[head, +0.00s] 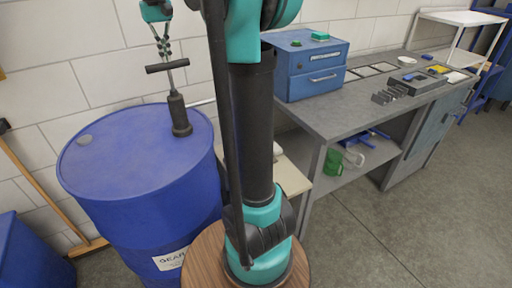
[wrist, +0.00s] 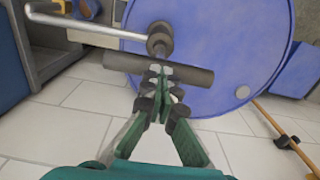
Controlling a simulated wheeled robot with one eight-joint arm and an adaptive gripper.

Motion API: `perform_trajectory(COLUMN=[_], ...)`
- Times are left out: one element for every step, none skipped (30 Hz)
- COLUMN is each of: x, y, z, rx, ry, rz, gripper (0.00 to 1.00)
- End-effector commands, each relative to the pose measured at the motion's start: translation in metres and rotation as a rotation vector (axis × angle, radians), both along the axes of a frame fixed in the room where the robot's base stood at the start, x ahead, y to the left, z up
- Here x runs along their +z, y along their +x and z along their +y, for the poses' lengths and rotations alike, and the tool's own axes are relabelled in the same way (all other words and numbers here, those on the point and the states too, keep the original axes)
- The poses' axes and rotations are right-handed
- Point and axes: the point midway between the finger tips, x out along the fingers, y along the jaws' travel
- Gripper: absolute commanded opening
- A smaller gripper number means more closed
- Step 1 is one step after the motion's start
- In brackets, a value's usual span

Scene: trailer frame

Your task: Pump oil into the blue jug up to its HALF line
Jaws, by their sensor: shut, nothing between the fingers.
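The dark hand pump (head: 180,115) stands upright on the blue oil drum (head: 110,150). Its black T-handle (head: 167,66) is raised on a thin rod. My gripper (head: 164,50) is just above the handle, pointing down, with its fingers closed and empty. In the wrist view, my gripper (wrist: 160,78) overlaps the middle of the handle bar (wrist: 195,76); I cannot tell whether they touch. The pump's silver spout (wrist: 90,30) reaches left there, away from the drum. I cannot make out the blue jug in either view; my arm hides the area beyond the spout.
A round wooden top (head: 205,262) is below my arm. A grey workbench (head: 345,110) on the right carries a blue toolbox (head: 310,68) and small parts. A green container (head: 333,162) is on its lower shelf. A wooden-handled tool (head: 40,185) leans left. Floor at lower right is clear.

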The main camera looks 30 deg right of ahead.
Motion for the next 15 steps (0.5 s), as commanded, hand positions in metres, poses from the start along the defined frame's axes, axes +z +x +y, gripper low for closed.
perform_trajectory(x=[0.004, 0.007, 0.011, 0.014, 0.016, 0.020, 0.023, 0.025, 0.029, 0.032, 0.035, 0.038, 0.041, 0.043, 0.047], y=[0.000, 0.000, 0.000, 0.000, 0.000, 0.000, 0.000, 0.000, 0.000, 0.000, 0.000, 0.000, 0.000, 0.000, 0.000], z=[0.000, 0.000, 0.000, 0.000, 0.000, 0.000, 0.000, 0.000, 0.000, 0.000, 0.000, 0.000, 0.000, 0.000, 0.000], rx=[0.000, 0.000, 0.000, 0.000, 0.000, 0.000, 0.000, 0.000, 0.000, 0.000, 0.000, 0.000, 0.000, 0.000, 0.000], ry=[0.000, 0.000, 0.000, 0.000, 0.000, 0.000, 0.000, 0.000, 0.000, 0.000, 0.000, 0.000, 0.000, 0.000, 0.000], rz=[-0.001, -0.001, -0.001, -0.001, -0.001, -0.001, -0.001, -0.001, -0.001, -0.001, -0.001, -0.001, -0.001, -0.001, -0.001], gripper=[0.00, 0.00, 0.00, 0.00, 0.00, 0.00, 0.00, 0.00, 0.00, 0.00, 0.00, 0.00, 0.00, 0.00, 0.00])
